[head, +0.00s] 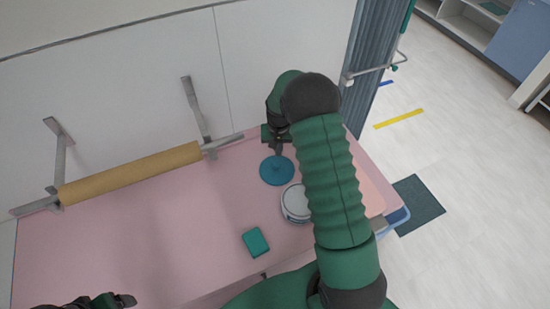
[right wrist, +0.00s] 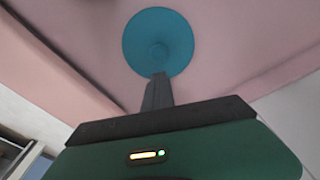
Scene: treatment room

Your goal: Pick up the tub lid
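The tub lid (head: 277,171) is a round blue disc with a small raised knob at its centre. It appears to lie flat on the pink table (head: 140,235), and it also shows in the right wrist view (right wrist: 140,40). My right gripper (head: 278,150) is at the lid's far side, fingers pointing toward the knob. In the right wrist view its fingers (right wrist: 159,78) show as one narrow dark shape ending just short of the knob. Any gap between them is hidden. My left gripper (head: 120,300) is partly in view at the bottom left, away from the lid.
A round white object (head: 295,204) stands close to the lid, partly behind my right arm. A teal block (head: 255,242) lies nearer. A brown roll (head: 130,174) on metal brackets runs along the wall. The table's left part is clear.

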